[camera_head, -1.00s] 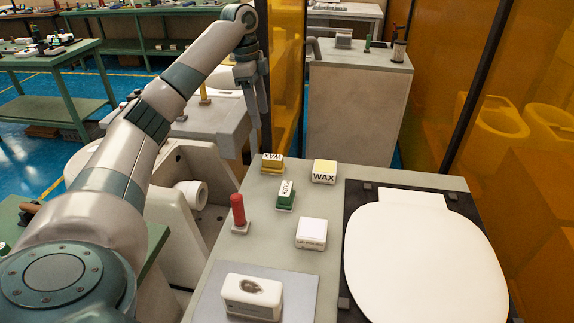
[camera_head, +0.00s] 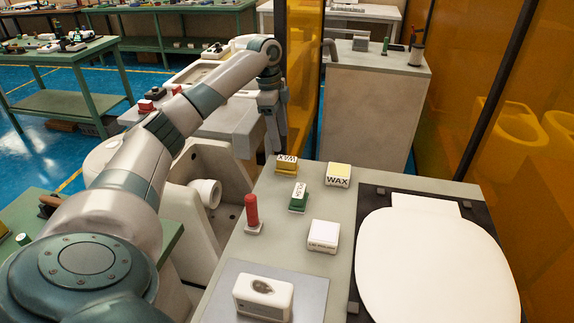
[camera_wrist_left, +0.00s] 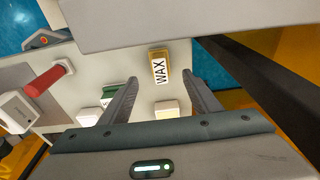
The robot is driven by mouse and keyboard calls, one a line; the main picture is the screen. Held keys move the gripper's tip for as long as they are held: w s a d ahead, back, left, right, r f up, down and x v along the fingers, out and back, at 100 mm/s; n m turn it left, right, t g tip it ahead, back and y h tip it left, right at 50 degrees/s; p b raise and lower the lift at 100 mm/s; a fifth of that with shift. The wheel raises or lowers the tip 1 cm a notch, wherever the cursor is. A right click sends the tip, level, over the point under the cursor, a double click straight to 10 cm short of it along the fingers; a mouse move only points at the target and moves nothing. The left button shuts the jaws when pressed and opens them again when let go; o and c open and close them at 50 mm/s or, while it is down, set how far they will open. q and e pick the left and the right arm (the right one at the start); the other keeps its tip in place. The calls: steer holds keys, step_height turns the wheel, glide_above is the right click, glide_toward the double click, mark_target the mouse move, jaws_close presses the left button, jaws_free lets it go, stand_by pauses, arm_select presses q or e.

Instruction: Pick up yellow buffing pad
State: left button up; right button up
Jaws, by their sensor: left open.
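The yellow buffing pad (camera_head: 287,164) is a small yellow block with a white label reading WAX, upside down in the head view. It sits at the far left corner of the grey bench top. My left gripper (camera_head: 278,146) points down near it in the head view, just beyond the bench's far edge. In the left wrist view the pad (camera_wrist_left: 159,68) shows between the open, empty fingers of my left gripper (camera_wrist_left: 159,76). Whether the fingers reach down to the pad's height cannot be told. My right gripper is not in view.
Near the pad stand a green block (camera_head: 298,197), a yellow-topped WAX box (camera_head: 338,174), a white box (camera_head: 324,236) and an upright red handle (camera_head: 252,214). A white block (camera_head: 263,297) lies on a grey mat. A white toilet seat (camera_head: 437,260) fills the right side.

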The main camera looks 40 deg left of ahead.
mark_target(284, 157)
arm_select(q)
steer(key=f, duration=0.4)
steer(key=shift+w+d+p, duration=0.15)
steer(key=shift+d+p, duration=0.15)
steer(key=shift+d, duration=0.05)
steer(key=shift+f, duration=0.55)
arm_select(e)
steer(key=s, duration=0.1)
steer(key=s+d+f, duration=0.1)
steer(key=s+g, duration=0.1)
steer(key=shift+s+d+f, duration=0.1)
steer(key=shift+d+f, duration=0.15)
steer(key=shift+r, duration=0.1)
arm_select(q)
steer(key=shift+d, duration=0.1)
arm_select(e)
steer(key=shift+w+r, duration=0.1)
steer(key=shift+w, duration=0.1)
